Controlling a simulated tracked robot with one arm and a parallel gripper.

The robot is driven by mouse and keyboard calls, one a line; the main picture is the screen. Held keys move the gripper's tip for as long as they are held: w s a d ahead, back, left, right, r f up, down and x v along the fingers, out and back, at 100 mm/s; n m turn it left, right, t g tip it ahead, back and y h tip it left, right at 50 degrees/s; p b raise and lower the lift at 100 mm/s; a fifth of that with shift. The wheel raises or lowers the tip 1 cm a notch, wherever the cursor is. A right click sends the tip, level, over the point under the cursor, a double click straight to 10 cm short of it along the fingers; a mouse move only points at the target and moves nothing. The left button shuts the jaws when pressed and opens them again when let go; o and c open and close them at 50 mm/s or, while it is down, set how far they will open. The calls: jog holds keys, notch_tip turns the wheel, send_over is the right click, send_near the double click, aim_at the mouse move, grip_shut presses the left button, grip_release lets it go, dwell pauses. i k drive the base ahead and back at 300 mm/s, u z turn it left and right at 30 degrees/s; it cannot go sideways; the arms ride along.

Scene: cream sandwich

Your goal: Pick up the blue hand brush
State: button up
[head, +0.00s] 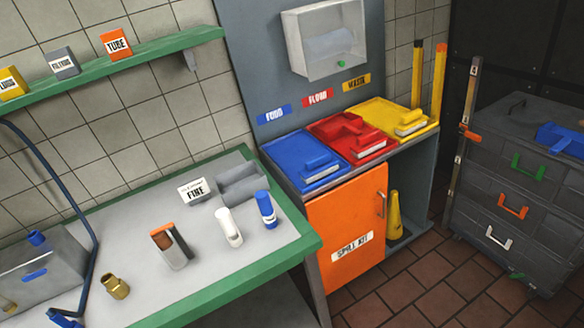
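The blue hand brush (321,170), with a pale bristle strip along its lower edge, appears to lie on the front right part of a blue dustpan or tray (290,152). This is on the counter of a grey cabinet, at the left end of a row with matching red and yellow sets. The blue "FOOD" label (273,114) is on the panel behind it. My gripper is not in view, and nothing is seen touching the brush.
A red set (345,128) and a yellow set (385,110) sit close to the right. The green-edged table (240,262) in front holds a white bottle (228,228) and a blue-and-white bottle (266,210). An orange cabinet door (346,225) is below; a grey toolbox (520,190) stands right.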

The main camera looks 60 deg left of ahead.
aim_at(321, 165)
jog(key=u, duration=1.35)
